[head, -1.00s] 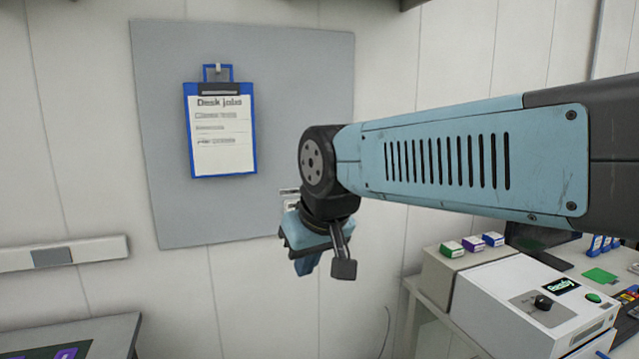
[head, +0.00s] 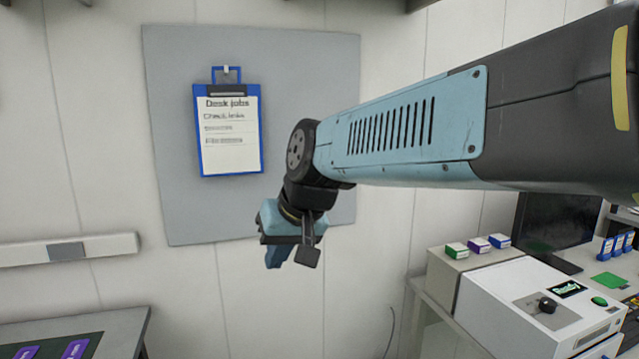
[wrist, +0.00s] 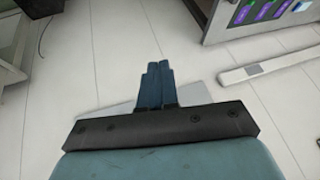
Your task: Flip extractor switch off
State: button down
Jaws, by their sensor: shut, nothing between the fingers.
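My gripper (head: 279,256) hangs in front of the lower right part of a grey wall board (head: 180,215), pointing down. Its two blue fingers are together and empty, as the wrist view (wrist: 155,85) also shows. No extractor switch can be made out in either view now. My arm and gripper cover part of the board's lower right area. In the wrist view, the grey board (wrist: 193,95) shows partly behind the gripper.
A clipboard (head: 231,140) headed "Desk jobs" hangs on the board. A white wall strip (head: 110,245) with a grey section is at left, above a table (head: 125,325) with purple items. At right are a white machine (head: 490,300) reading "Ready", small boxes (head: 478,244) and a dark monitor (head: 550,230).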

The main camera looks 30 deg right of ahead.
jog(key=w+d+r+m+t+y, duration=0.1)
jog(key=w+d+r+m+t, duration=0.15)
jog(key=w+d+m, duration=0.35)
jog(key=w+d+r+m+t, duration=0.25)
jog(key=w+d, duration=0.25)
jog(key=w, duration=0.3)
jog(key=w+d+m+t+h, duration=0.1)
jog(key=d+m+t+h, duration=0.2)
jog(key=d, duration=1.8)
jog(key=m+h, duration=0.3)
jog(key=m, duration=0.5)
jog(key=shift+w+h, duration=0.3)
jog(key=shift+w, duration=0.1)
jog(key=x, duration=1.4)
jog(key=shift+w+f, duration=0.15)
jog(key=shift+f, duration=0.05)
jog(key=shift+r, duration=0.15)
